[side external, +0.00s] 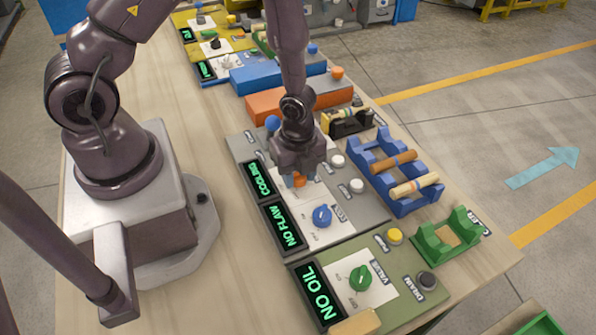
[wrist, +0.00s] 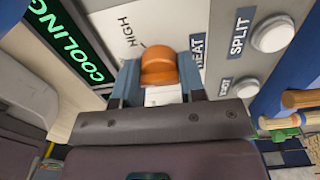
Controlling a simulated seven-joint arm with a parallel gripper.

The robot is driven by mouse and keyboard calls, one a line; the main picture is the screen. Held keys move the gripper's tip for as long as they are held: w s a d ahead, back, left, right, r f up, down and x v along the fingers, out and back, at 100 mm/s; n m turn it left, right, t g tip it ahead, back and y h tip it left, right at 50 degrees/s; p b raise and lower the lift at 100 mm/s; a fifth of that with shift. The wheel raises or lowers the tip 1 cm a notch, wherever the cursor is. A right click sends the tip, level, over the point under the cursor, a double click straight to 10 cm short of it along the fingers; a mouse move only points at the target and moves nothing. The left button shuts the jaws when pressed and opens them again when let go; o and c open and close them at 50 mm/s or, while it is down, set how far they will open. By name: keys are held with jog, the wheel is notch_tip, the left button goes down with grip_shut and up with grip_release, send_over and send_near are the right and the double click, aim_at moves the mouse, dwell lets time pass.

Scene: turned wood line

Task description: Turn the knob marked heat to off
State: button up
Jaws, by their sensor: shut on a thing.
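The orange knob (wrist: 159,66) sits on a white dial plate (wrist: 118,30) marked HIGH, beside a partly covered label that reads like HEAT (wrist: 197,50). My gripper (wrist: 160,80) is shut on the orange knob, one finger on each side. In the side view my gripper (side external: 298,172) points down over the grey panel, and a little of the orange knob (side external: 300,181) shows below it. The OFF mark is not visible, and I cannot tell which way the knob points. The display (side external: 258,181) beside it reads COOLING in green.
A blue knob (side external: 322,215) with a NO FLAW display (side external: 284,227) is nearer on the same panel. White buttons (side external: 338,160) line its right side. A blue rack (side external: 400,205) holds turned wood pieces. A green panel with a green knob (side external: 360,278) is in front.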

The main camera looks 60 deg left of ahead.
dwell(0.3)
jog(key=o, duration=0.9)
notch_tip(320, 180, up, 13)
jog(key=shift+r, duration=0.1)
jog(key=shift+n, duration=0.3)
